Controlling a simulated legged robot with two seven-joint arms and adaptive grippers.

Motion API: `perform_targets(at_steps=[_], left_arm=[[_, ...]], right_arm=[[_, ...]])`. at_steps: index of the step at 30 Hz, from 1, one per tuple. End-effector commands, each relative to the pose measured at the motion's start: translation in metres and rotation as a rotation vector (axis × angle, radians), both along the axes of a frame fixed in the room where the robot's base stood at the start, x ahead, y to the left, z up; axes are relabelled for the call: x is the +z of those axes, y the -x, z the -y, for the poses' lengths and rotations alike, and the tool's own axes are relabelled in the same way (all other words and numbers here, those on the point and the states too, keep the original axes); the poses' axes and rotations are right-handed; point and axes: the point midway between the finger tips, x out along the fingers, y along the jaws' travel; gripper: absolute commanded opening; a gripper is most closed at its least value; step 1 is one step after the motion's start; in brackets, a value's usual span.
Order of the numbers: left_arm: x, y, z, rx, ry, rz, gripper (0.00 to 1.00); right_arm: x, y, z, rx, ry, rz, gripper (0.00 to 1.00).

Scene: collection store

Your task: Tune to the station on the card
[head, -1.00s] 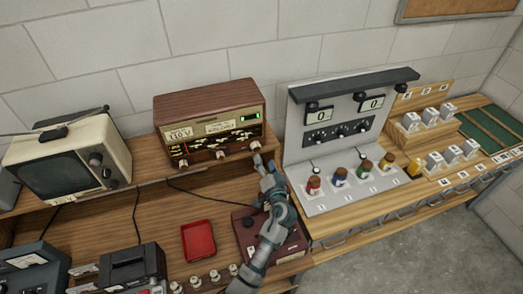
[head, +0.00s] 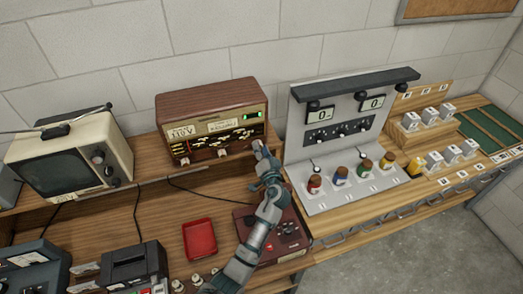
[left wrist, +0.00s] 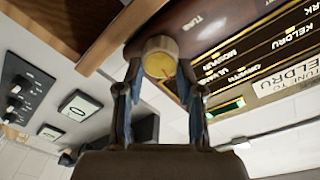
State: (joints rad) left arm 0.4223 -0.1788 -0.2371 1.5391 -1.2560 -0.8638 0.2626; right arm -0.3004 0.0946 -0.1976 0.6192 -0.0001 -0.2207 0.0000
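The radio (head: 211,102) is a brown wooden set on the shelf, with a dark dial, a green indicator light and knobs along its front. My left gripper (head: 258,148) is at the radio's rightmost knob. In the left wrist view its two fingers (left wrist: 160,75) lie on both sides of the round yellowish knob (left wrist: 159,58), seemingly touching it, beside the word "TUNE". My right gripper is out of view.
An old television (head: 68,158) stands left of the radio. A red tray (head: 200,239) and a maroon device (head: 285,240) lie on the lower bench. A grey panel (head: 345,115) with displays and bottles stands close to the right.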

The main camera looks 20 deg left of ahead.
Motion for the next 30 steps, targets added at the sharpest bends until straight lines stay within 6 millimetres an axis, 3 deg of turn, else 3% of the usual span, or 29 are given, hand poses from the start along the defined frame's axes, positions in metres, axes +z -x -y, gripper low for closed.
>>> perform_targets(at_steps=[11, 20, 30], left_arm=[[-0.007, 0.001, -0.005, 0.013, -0.001, -0.016, 0.02], [-0.008, 0.001, -0.007, 0.015, -0.070, -0.067, 0.02], [-0.008, 0.001, -0.008, 0.018, -0.298, -0.225, 0.02]], right_arm=[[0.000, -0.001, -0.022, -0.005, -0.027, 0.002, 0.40], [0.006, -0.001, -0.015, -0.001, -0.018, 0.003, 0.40], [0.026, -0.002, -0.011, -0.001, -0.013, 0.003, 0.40]])
